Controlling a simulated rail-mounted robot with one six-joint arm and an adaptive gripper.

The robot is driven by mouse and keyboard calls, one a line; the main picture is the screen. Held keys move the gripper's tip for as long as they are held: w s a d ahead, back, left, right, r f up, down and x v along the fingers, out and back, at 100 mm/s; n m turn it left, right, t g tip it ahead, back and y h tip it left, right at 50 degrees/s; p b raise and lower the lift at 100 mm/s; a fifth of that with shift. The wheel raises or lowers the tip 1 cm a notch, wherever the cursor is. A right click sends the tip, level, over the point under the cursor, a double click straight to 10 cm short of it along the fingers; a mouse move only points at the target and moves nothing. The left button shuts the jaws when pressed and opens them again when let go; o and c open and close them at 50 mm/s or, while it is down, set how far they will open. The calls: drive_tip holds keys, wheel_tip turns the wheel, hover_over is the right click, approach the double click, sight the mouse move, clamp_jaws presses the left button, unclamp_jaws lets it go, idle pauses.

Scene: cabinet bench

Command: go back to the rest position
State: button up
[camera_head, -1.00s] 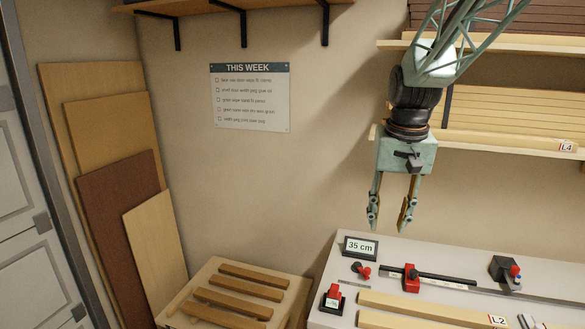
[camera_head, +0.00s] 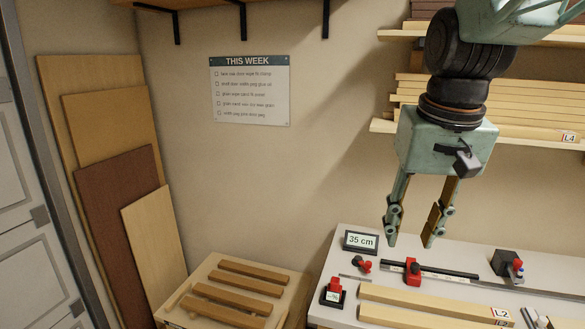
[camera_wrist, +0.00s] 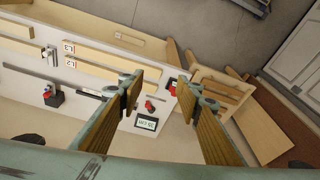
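My gripper (camera_head: 412,243) hangs in the air above the back of the white bench (camera_head: 345,285), in front of the wall. Its two wood-faced fingers point down and stand apart with nothing between them. In the wrist view my gripper (camera_wrist: 160,85) also shows open, with the bench and floor seen below through the gap. The fingers touch nothing that I can see.
On the bench are a "35 cm" display (camera_head: 361,241), a red stop (camera_head: 413,270), a red-black switch (camera_head: 333,293) and pale wood strips (camera_head: 430,303). A slatted wooden stand (camera_head: 240,290) is left. Shelves with boards (camera_head: 510,115) are behind my arm. Open wall space lies left of my gripper.

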drive_tip(key=s+f+b, duration=0.2)
drive_tip(key=s, duration=1)
drive_tip(key=s+a+f+n+t+b, duration=0.1)
drive_tip(key=s+f+b, duration=0.1)
drive_tip(key=s, duration=0.9)
drive_tip(key=shift+s+a+f, duration=0.2)
drive_tip(key=shift+s+f, duration=0.2)
drive_tip(key=shift+f, duration=0.45)
